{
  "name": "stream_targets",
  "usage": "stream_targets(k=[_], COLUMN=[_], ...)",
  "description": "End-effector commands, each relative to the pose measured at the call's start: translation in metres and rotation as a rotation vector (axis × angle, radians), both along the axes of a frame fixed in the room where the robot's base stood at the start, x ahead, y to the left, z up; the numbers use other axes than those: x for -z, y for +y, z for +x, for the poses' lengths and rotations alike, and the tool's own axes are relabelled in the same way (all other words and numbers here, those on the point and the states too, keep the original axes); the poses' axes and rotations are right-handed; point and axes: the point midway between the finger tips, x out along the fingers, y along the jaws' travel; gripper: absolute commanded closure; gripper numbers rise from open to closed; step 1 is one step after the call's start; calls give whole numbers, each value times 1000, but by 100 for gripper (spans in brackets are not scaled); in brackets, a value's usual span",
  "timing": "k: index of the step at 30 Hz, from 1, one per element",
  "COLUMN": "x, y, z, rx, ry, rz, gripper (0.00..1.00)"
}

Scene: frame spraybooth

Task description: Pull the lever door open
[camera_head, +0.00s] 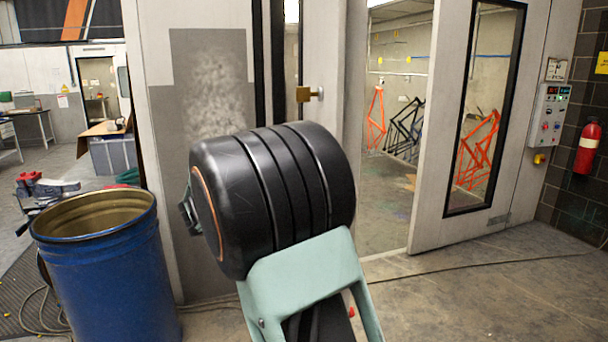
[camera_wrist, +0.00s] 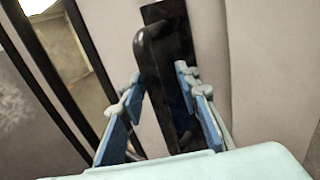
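The pale door (camera_head: 328,60) stands left of a gap into the booth; it has a narrow dark-framed window and a brass-coloured latch piece (camera_head: 305,93). Its black lever handle (camera_wrist: 157,60) shows in the wrist view, mounted on a dark plate. My gripper (camera_wrist: 158,75) is open, with one blue-padded finger on each side of the lever. The fingers straddle it with visible space on the left; contact on the right is unclear. In the head view, my dark arm link hides the lever and most of my gripper.
A blue drum (camera_head: 105,265) stands close at the left of my arm. A second pale panel with a tall window (camera_head: 486,110) is right of the gap. A cable (camera_head: 470,264) crosses the floor. A fire extinguisher (camera_head: 587,148) hangs at the far right. Orange and black frames stand inside.

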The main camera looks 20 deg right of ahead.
Motion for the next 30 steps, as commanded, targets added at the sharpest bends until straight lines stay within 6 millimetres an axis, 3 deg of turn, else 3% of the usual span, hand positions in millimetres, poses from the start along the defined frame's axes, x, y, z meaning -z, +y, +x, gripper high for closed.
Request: stream_targets(k=[15,21,30], x=[1,1,1], y=[88,102,103], z=[-44,-52,-52], rx=[-4,0,0], ry=[1,2,2], rz=[0,0,0], gripper=[70,70,70])
